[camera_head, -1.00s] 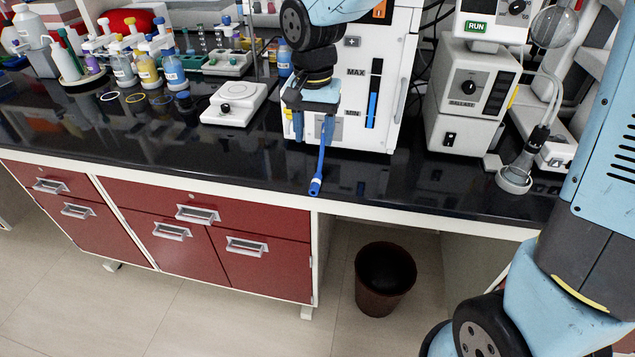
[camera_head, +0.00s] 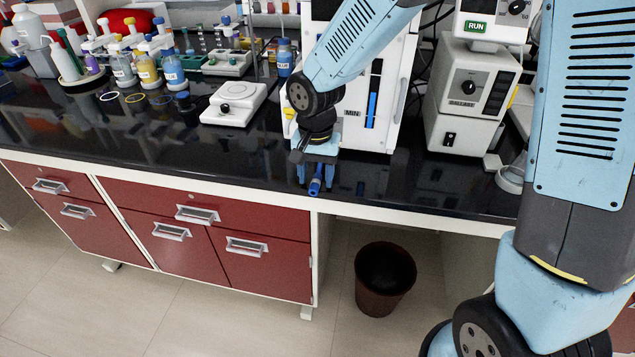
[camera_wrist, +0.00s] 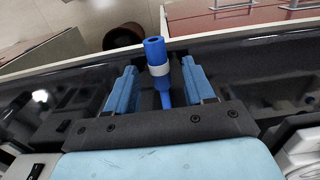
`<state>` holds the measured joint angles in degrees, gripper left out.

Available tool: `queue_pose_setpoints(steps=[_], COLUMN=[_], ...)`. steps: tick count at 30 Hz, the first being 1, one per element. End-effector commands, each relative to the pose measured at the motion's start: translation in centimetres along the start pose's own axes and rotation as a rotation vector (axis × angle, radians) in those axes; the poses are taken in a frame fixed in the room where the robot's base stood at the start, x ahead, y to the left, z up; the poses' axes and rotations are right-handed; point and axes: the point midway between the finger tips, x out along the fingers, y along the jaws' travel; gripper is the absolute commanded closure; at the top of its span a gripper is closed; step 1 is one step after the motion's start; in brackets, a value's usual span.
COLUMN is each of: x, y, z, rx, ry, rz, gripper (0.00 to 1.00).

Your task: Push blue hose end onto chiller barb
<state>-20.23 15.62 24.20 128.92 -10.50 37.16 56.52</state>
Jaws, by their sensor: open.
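The blue hose end (camera_head: 315,187) lies near the front edge of the black bench in the head view. In the wrist view the hose end (camera_wrist: 155,57) shows its open mouth and a white collar. My gripper (camera_head: 316,190) is open, its two blue fingers on either side of the hose. In the wrist view my gripper (camera_wrist: 161,84) has a gap between each finger and the hose. The chiller (camera_head: 372,105), a white unit with a blue level strip marked MIN, stands behind my gripper, partly hidden by my arm. I cannot make out its barb.
A white pump unit (camera_head: 467,100) marked BALLAST stands right of the chiller. A white stirrer plate (camera_head: 234,103) sits to the left, with bottles and racks beyond. The front strip of bench (camera_head: 240,165) is clear. A brown bin (camera_head: 384,279) stands on the floor below.

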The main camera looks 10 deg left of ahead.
Motion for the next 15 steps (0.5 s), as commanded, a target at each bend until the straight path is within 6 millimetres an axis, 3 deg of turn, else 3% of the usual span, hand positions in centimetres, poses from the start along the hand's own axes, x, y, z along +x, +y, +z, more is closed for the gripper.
queue_pose_setpoints(steps=[8,15], x=[0.22,0.19], y=[-0.02,-0.03], z=[0.0,0.01], rx=[-0.001,-0.001], ry=[0.0,0.0], rz=[0.0,0.0], gripper=[0.48,0.71])
